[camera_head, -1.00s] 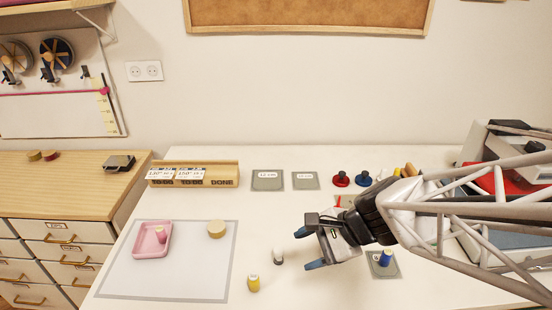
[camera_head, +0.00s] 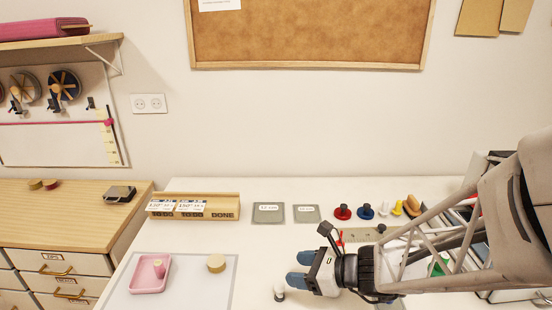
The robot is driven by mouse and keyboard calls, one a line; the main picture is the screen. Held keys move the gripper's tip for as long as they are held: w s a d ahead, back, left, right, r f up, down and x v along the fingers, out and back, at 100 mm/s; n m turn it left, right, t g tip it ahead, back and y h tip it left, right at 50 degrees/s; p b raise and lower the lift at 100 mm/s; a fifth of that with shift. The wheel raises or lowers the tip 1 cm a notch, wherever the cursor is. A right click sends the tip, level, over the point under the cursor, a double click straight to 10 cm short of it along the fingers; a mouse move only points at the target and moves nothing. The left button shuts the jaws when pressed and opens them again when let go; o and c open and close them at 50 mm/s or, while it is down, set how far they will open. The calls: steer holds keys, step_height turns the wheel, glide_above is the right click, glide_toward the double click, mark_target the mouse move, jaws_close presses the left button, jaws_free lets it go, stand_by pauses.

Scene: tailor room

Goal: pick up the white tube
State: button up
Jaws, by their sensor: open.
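The white tube (camera_head: 279,292) is a small upright piece with a dark part near its top. It stands on the white table near the bottom edge of the head view. My gripper (camera_head: 293,268) is open and points left, with two blue fingertips apart and nothing seen between them. The tube is just left of and below the lower fingertip in the picture. I cannot tell whether they touch.
A pink tray (camera_head: 149,275) holding a pink tube (camera_head: 158,267) lies on a pale mat (camera_head: 205,291) to the left. A round tan piece (camera_head: 216,263) is on the mat. A wooden card holder (camera_head: 225,198) and grey squares (camera_head: 268,217) stand behind. Red (camera_head: 342,211) and blue (camera_head: 365,211) pieces are at the back.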

steer(key=shift+f, duration=0.15)
glide_toward(274, 296)
steer(key=shift+w+a+r, duration=0.3)
steer(key=shift+a+r, duration=0.25)
steer(key=shift+w+a+r, duration=0.25)
steer(key=shift+a+r, duration=0.3)
steer(key=shift+w+a+f, duration=0.1)
steer(key=shift+a+f, duration=0.1)
steer(key=shift+f, duration=0.05)
steer(key=shift+x, duration=1)
steer(key=shift+x, duration=2.5)
steer(key=shift+c, duration=0.3)
steer(key=c, duration=0.9)
